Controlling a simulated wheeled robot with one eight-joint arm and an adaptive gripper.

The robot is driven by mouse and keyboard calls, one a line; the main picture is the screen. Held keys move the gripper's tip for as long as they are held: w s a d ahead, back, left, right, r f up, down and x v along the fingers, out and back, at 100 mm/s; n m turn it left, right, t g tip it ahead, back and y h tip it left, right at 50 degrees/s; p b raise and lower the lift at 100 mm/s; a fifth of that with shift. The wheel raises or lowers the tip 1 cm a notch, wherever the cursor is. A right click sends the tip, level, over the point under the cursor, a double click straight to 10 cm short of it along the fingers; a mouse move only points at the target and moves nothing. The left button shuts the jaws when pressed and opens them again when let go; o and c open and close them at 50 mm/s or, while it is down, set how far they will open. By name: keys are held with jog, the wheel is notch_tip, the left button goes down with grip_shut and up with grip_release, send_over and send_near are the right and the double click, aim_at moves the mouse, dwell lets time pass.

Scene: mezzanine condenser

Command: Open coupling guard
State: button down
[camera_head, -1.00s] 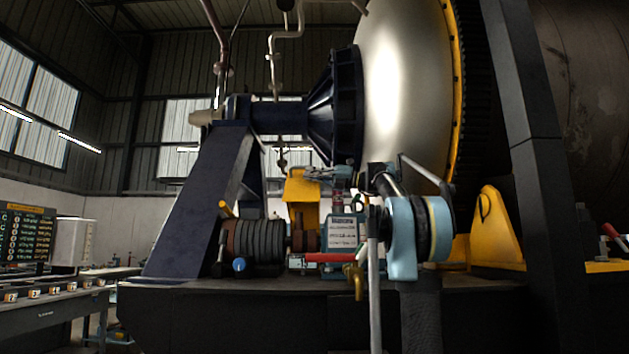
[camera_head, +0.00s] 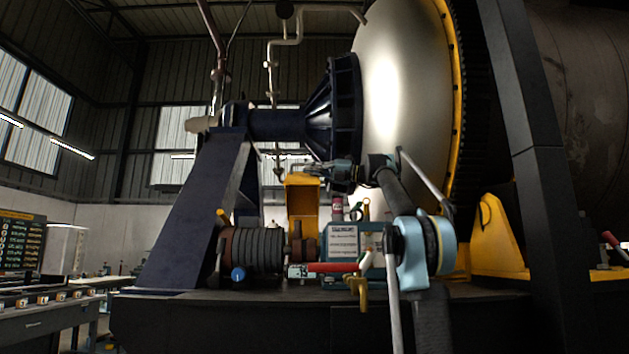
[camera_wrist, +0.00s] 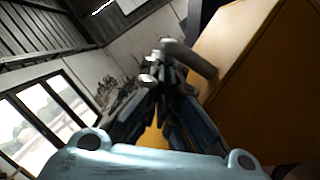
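The yellow coupling guard (camera_head: 302,205) stands raised above the shaft between the ribbed motor and the teal machine in the head view. In the wrist view its broad yellow-orange panel (camera_wrist: 262,75) fills the right side, with a dark bar handle (camera_wrist: 192,58) on it. My gripper (camera_head: 308,168) is at the guard's top edge in the head view. In the wrist view my gripper's dark fingers (camera_wrist: 160,75) are close together by the handle's near end. Blur and overlap hide whether they touch or grip it.
The ribbed motor (camera_head: 252,250) lies left of the guard and the teal machine (camera_head: 345,240) with a white label lies right. A red bar (camera_head: 335,267) runs in front. The large blue flange (camera_head: 335,108) and pale vessel end (camera_head: 395,90) rise close behind.

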jog(key=shift+w+r, duration=0.4)
jog(key=shift+r, duration=0.25)
